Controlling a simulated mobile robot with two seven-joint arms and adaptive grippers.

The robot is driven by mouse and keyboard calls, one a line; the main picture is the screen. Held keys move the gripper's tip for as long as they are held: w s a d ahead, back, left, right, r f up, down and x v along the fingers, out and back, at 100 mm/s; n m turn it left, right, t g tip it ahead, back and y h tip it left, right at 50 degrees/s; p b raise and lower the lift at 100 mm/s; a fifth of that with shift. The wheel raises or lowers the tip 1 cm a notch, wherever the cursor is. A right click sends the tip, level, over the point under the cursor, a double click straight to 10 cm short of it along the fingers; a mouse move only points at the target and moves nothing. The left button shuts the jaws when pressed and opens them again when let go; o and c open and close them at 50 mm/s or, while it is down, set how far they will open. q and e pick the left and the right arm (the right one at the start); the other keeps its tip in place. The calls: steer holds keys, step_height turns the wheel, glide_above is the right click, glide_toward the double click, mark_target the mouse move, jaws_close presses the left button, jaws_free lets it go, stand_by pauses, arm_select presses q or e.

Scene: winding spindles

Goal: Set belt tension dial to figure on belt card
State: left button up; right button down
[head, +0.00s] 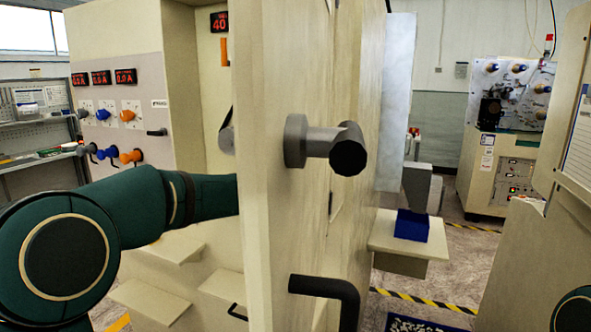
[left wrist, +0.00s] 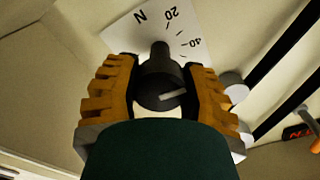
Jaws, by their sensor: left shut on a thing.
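The tension dial is a dark round knob (left wrist: 160,82) with a white pointer line, in the left wrist view. Its white scale plate (left wrist: 148,30) shows N, 20 and 40; the rest is covered. The pointer line lies toward the right of the picture; I cannot tell which figure it meets. My left gripper (left wrist: 163,85) is shut on the knob, with one orange ribbed finger on each side. In the head view my left arm passes behind a pale upright panel (head: 290,230), which hides gripper and dial. A red display (head: 219,22) reads 40. I cannot make out a belt card.
A grey knob handle (head: 310,140) and a dark bar handle (head: 325,287) stick out from the panel. A cabinet with displays and coloured knobs (head: 127,115) stands at left. A blue box (head: 411,226) sits on a shelf at right. Striped floor shows beyond.

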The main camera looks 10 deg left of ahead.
arm_select(q)
steer(key=m+b, duration=0.2)
steer(key=m, duration=0.1)
steer(key=shift+m, duration=0.4)
steer(key=shift+m+b, duration=1.45)
steer(key=shift+m, duration=0.65)
steer(key=o, duration=1.2)
steer(key=shift+s, duration=0.1)
steer(key=s, duration=0.3)
steer(key=s+a, duration=0.1)
steer(key=s, duration=0.3)
steer(key=s+a, duration=0.1)
steer(key=s, duration=0.3)
steer(key=shift+s+a, duration=0.2)
steer(key=shift+s, duration=0.05)
